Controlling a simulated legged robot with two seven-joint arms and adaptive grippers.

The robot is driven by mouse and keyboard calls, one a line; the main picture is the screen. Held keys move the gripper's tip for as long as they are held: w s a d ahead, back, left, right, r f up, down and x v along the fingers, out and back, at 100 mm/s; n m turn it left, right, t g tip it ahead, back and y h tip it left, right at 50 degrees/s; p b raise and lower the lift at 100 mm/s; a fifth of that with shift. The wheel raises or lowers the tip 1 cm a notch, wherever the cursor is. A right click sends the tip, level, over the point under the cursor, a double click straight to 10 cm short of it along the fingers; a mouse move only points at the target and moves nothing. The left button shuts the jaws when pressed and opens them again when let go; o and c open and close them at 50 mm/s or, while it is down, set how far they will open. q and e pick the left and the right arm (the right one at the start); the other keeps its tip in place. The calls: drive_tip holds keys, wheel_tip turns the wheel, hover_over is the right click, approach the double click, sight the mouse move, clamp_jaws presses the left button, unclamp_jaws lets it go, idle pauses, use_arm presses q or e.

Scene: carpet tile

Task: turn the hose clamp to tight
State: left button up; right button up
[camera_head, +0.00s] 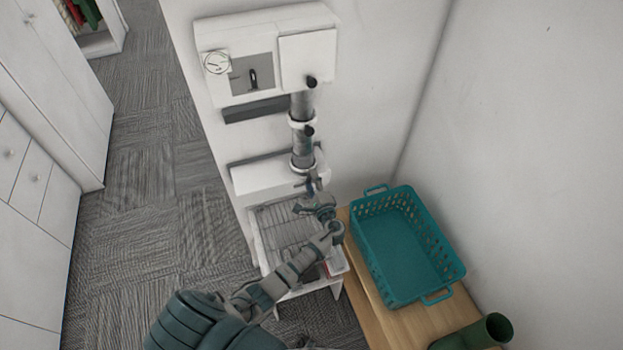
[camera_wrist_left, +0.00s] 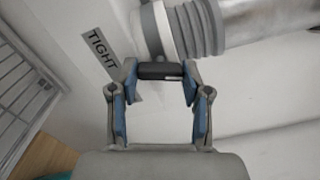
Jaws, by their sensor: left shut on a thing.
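The hose clamp (camera_wrist_left: 156,30) shows in the left wrist view as a pale ring around a grey ribbed hose (camera_wrist_left: 194,28). A short black bar (camera_wrist_left: 160,71) is beside the ring. My left gripper (camera_wrist_left: 160,80) has its two blue-padded fingers on either side of this bar, shut on it. A grey label reading TIGHT (camera_wrist_left: 101,48) is on the wall left of the clamp. In the head view my left gripper (camera_head: 313,187) is at the lower end of the vertical grey pipe (camera_head: 302,146), and hides the grip itself. My right gripper is not in view.
A white wall unit (camera_head: 265,50) with a gauge (camera_head: 216,62) is above. A white rack (camera_head: 283,232) stands below my left gripper. A teal basket (camera_head: 405,250) sits on a wooden bench (camera_head: 395,322) at right. Carpet at left is clear.

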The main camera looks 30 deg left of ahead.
use_arm(q)
drive_tip(key=m+p, duration=0.2)
drive_tip(key=m, duration=0.2)
drive_tip(key=shift+m+p, duration=0.35)
drive_tip(key=shift+m, duration=0.05)
drive_tip(key=m+p, duration=0.2)
drive_tip(key=m, duration=0.1)
drive_tip(key=shift+f+m, duration=0.1)
drive_tip(key=shift+m, duration=0.2)
drive_tip(key=m+p, duration=0.1)
drive_tip(key=m, duration=0.1)
drive_tip(key=shift+m, duration=0.3)
drive_tip(key=shift+s+f+m+p, duration=0.15)
drive_tip(key=shift+m+p, duration=0.15)
drive_tip(key=shift+m, duration=0.4)
drive_tip(key=shift+f+m+p, duration=0.1)
drive_tip(key=shift+m+p, duration=0.15)
drive_tip(key=shift+m, duration=0.45)
drive_tip(key=o, duration=1.2)
drive_tip(key=shift+c, duration=0.2)
